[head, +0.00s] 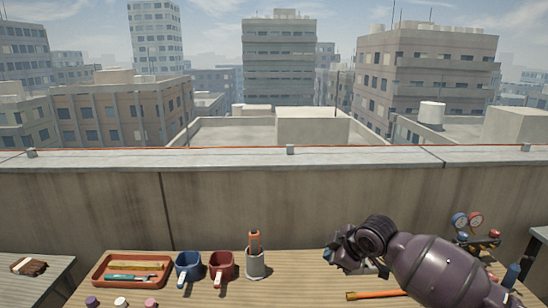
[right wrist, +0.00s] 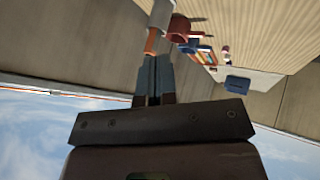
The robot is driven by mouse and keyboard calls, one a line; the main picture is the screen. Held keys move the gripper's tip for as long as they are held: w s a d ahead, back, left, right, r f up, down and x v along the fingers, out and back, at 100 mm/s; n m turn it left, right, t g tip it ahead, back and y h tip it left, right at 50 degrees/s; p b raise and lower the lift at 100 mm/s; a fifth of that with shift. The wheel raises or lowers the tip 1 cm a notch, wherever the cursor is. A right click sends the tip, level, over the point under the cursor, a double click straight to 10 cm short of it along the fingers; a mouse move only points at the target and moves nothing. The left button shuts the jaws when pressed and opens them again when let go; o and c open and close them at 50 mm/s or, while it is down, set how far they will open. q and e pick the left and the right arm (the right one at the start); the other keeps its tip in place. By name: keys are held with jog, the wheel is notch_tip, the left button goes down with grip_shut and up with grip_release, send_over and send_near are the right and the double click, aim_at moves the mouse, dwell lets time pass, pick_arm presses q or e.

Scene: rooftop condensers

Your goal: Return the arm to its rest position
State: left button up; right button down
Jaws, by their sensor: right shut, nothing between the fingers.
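My right arm comes in from the lower right in the head view. Its gripper (head: 343,246) is above the bench's right half, left of the arm's dark rounded wrist. In the right wrist view the two fingers (right wrist: 153,78) are together with nothing between them. The gripper holds nothing and appears clear of the items on the bench. My left gripper is in neither view.
The wooden bench (head: 300,267) holds an orange tray (head: 100,281), blue mug (head: 188,265), red mug (head: 221,266) and grey cup (head: 255,266) with an orange-handled tool. An orange rod (head: 375,294) and gauges (head: 467,221) are near my arm. A parapet (head: 250,200) runs behind.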

jog(key=s+d+f+m+t+h, duration=0.1)
jog(key=s+d+f+m, duration=0.3)
jog(key=s, duration=0.7)
jog(key=s+d+f+m+t+h, duration=0.2)
jog(key=s+d+f+m, duration=0.2)
jog(key=s+f, duration=0.5)
jog(key=s+d+f+m+t+h, duration=0.2)
jog(key=s+d+f+m, duration=0.2)
jog(key=s, duration=0.9)
notch_tip(320, 180, down, 3)
jog(key=shift+s+d+f+m, duration=0.2)
jog(key=shift+s+d+m, duration=0.1)
jog(key=shift+m, duration=0.5)
jog(key=shift+w+a, duration=0.1)
